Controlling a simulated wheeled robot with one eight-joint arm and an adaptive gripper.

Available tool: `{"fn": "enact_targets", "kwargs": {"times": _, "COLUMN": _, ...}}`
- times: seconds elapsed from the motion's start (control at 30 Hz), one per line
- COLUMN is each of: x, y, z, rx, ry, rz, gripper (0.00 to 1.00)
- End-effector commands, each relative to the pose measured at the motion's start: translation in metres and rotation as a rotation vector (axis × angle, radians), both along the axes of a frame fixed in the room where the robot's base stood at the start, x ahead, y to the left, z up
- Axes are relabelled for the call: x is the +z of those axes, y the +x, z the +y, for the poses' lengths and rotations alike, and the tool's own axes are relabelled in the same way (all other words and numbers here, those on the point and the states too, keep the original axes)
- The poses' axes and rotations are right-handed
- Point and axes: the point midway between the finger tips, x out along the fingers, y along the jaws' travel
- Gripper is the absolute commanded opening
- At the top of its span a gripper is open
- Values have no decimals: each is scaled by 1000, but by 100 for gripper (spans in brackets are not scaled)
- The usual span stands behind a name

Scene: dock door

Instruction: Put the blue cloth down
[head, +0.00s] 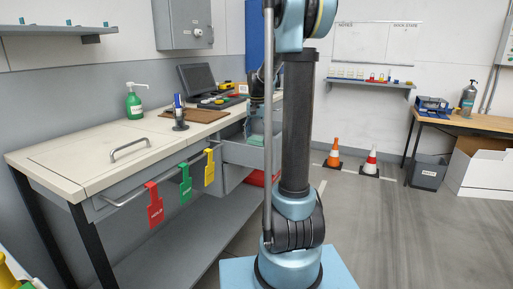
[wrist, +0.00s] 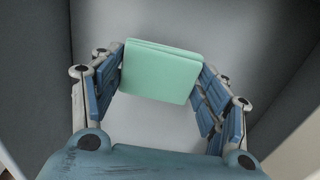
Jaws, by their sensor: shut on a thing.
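My gripper (wrist: 161,73) is shut on a folded mint-green cloth (wrist: 160,72), with one finger at each side of it. No cloth that looks blue shows in either view. Below the cloth in the wrist view is a pale grey floor between darker grey walls; I cannot tell whether the cloth touches it. In the head view, a small green patch (head: 256,140) shows inside the open grey drawer (head: 240,155), partly hidden by my arm. I cannot tell whether this is the held cloth.
A red bin (head: 258,178) sits under the drawer. Cones (head: 333,154) stand behind.

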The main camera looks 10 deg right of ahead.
Motion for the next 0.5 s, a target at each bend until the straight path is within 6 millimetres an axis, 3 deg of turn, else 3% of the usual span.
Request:
{"fn": "enact_targets", "kwargs": {"times": 0.3, "x": -34, "y": 0, "z": -1, "rx": -2, "ry": 0, "rz": 0, "gripper": 50}}
{"fn": "enact_targets", "kwargs": {"times": 0.5, "x": -44, "y": 0, "z": -1, "rx": -2, "ry": 0, "rz": 0, "gripper": 50}}
